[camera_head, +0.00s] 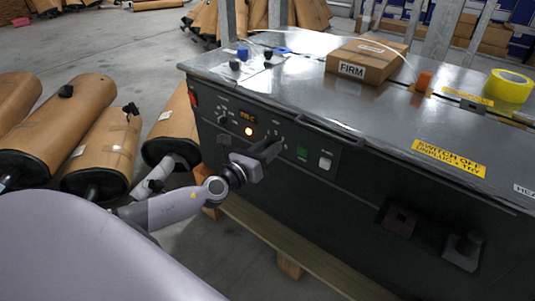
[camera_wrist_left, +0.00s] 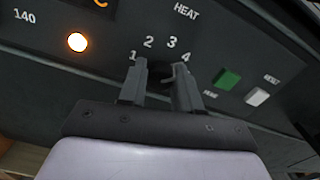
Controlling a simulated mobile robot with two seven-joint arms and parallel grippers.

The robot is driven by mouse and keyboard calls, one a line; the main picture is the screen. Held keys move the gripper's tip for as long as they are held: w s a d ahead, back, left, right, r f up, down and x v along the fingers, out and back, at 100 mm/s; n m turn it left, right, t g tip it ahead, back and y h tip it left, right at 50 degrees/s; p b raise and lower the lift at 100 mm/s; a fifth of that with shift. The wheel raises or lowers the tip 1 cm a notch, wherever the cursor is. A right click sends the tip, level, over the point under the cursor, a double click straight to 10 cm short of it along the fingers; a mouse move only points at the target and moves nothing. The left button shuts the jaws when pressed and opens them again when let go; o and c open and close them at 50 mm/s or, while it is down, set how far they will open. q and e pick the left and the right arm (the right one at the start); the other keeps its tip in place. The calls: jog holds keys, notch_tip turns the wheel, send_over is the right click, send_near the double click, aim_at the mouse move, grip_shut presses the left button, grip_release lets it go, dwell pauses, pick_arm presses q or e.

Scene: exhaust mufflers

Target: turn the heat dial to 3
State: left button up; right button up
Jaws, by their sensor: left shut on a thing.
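The heat dial (camera_wrist_left: 160,76) is a small dark knob on the machine's front panel, with white numbers 1 to 4 in an arc around it and the word HEAT above. My left gripper (camera_wrist_left: 159,83) is shut on it, one finger on each side, the left finger below the 1 and the right finger below the 4. The dial's pointer cannot be made out between the fingers. In the head view my left gripper (camera_head: 275,146) reaches the panel from the left and hides most of the dial. My right gripper is not in view.
A lit orange lamp (camera_wrist_left: 77,42) is left of the dial; a green button (camera_wrist_left: 227,79) and a white button (camera_wrist_left: 257,96) are to its right. The metal top holds a FIRM box (camera_head: 366,62) and yellow tape (camera_head: 509,86). Wrapped mufflers (camera_head: 105,146) lie on the floor at left.

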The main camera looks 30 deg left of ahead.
pick_arm(q)
jog(key=n+b, duration=0.1)
jog(key=n, duration=0.9)
jog(key=shift+a+f, duration=0.1)
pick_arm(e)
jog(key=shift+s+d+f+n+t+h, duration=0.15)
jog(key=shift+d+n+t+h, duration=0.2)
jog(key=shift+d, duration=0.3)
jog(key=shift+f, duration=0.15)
pick_arm(q)
jog(key=o, duration=1)
jog(key=shift+o, duration=0.2)
jog(key=s, duration=0.7)
jog(key=shift+a+p, duration=0.25)
jog(key=shift+p, duration=0.05)
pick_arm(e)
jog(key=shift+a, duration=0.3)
